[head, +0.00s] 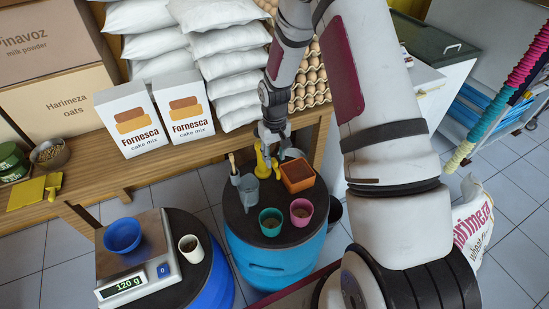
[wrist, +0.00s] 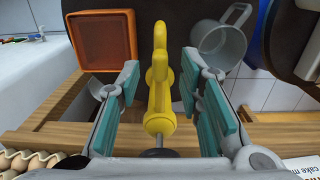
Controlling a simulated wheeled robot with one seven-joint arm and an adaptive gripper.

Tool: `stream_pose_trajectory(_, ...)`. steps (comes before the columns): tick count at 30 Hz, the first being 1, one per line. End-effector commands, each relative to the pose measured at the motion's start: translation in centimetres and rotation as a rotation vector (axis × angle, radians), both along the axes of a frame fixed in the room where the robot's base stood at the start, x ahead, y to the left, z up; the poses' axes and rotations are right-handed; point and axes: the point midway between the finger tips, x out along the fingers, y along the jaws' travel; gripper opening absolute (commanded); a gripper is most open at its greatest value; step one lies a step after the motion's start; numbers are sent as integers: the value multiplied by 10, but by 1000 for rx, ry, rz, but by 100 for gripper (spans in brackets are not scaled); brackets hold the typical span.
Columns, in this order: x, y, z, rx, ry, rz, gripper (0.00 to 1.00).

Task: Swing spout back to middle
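A yellow spout (head: 262,166) stands at the back of the dark round top (head: 236,208) of a blue drum. In the wrist view the spout (wrist: 160,92) runs up the middle of the picture, with a curved hooked end at the top. My gripper (wrist: 163,100) is open, with one teal-padded finger on each side of the spout. Gaps show between the spout and both pads. In the head view my gripper (head: 273,142) is above and beside the spout, and its fingers are partly hidden there.
An orange square tray (head: 297,176), a grey jug (head: 248,187), a teal cup (head: 270,222) and a pink cup (head: 301,212) crowd the drum top. A scale (head: 163,263) with a blue bowl (head: 122,235) stands left. Egg trays (head: 312,85) are behind.

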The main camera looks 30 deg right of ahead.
Motion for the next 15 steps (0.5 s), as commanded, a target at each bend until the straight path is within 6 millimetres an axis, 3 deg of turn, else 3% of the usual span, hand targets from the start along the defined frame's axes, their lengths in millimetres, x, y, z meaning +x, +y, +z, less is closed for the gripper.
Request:
stream_pose_trajectory(9,1,0,65,-1,-5,-1,33)
stream_pose_trajectory(15,1,0,94,0,-3,-1,33)
